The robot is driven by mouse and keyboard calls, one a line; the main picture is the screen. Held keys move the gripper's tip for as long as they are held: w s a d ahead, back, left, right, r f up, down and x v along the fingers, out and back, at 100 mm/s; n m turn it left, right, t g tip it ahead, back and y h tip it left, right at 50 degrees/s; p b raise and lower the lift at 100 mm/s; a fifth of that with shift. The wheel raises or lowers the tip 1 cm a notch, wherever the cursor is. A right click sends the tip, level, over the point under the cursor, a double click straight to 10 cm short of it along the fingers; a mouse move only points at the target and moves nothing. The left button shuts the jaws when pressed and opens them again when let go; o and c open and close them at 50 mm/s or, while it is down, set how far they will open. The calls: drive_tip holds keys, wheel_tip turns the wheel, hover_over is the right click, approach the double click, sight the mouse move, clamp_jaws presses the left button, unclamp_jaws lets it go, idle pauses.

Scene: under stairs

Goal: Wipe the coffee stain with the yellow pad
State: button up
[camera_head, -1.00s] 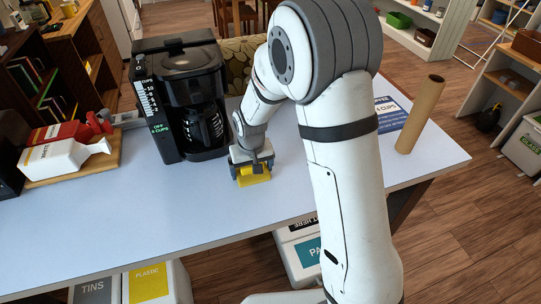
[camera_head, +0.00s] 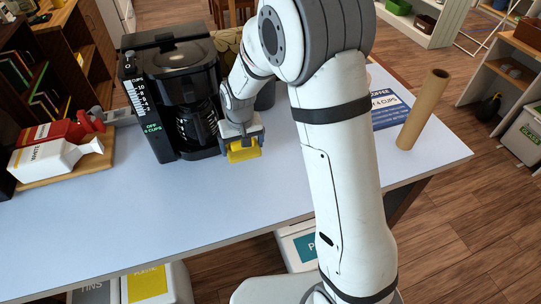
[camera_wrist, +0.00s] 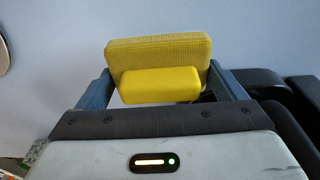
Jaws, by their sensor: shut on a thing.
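The yellow pad (camera_head: 243,155) is held in my gripper (camera_head: 241,144), just right of the coffee maker at the table. In the wrist view the pad (camera_wrist: 158,50) has a flat textured part and a smooth block, and the block sits between the two fingers of my gripper (camera_wrist: 160,86). I cannot tell whether the pad touches the table. No coffee stain is clear in the head view; my arm hides part of the tabletop. A dark curved edge (camera_wrist: 3,55) shows at the left border of the wrist view; I cannot tell what it is.
The black coffee maker (camera_head: 178,95) stands close left of my gripper. Red and white bottles lie on a wooden board (camera_head: 105,155) at the left. A cardboard tube (camera_head: 424,108) stands right, beside a blue printed sheet (camera_head: 388,108). The table front (camera_head: 180,215) is clear.

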drive_tip(key=shift+w+r+p, duration=0.25)
drive_tip(key=shift+r+p, duration=0.2)
drive_tip(key=shift+r, duration=0.4)
drive_tip(key=shift+s+r+p, duration=0.15)
drive_tip(key=shift+r+p, duration=0.7)
drive_tip(key=shift+r, duration=0.8)
